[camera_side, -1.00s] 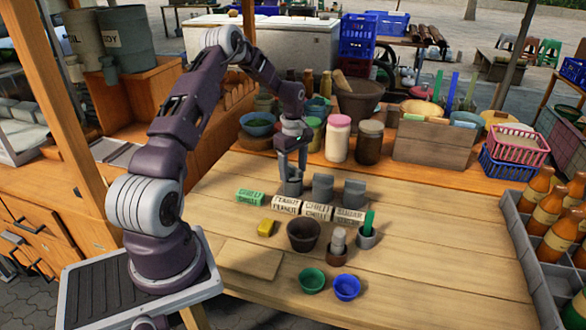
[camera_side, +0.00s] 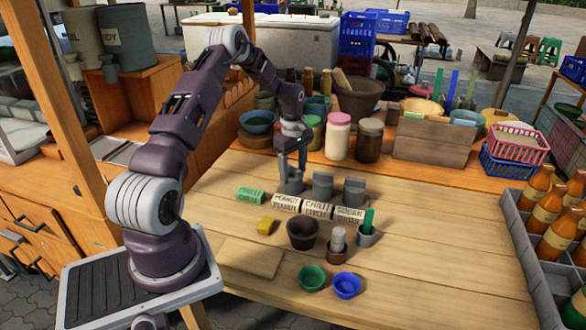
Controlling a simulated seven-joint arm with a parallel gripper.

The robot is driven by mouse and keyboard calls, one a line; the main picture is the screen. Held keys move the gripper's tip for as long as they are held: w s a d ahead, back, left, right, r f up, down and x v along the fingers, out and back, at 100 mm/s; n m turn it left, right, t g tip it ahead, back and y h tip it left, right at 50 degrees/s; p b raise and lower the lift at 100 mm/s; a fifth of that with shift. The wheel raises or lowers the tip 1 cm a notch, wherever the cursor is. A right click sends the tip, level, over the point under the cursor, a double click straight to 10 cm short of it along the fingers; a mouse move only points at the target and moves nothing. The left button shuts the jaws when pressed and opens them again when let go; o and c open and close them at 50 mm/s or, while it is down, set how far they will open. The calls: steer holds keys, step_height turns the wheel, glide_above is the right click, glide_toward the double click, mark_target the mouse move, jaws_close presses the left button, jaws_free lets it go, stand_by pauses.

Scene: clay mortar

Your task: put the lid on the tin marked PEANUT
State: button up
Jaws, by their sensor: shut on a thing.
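My gripper (camera_side: 290,182) points down at the back of the work area, behind the white label block reading PEANUT (camera_side: 286,204). It is shut on a grey piece there, apparently the lid; its outline is mostly hidden by the fingers. The grey tin behind the PEANUT label merges with the fingertips, so I cannot tell whether the lid touches it. Two similar grey containers stand to the right, one (camera_side: 323,186) behind the CHILI label (camera_side: 317,209) and one (camera_side: 354,190) behind the SUGAR label (camera_side: 349,215).
A green labelled block (camera_side: 250,195) and a yellow block (camera_side: 267,226) lie to the left.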

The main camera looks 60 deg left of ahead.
steer(key=o, duration=1.8)
steer(key=shift+c, duration=0.2)
steer(key=shift+r, duration=3.5)
step_height(320, 180, up, 5)
steer(key=shift+c, duration=0.2)
steer(key=c, duration=2)
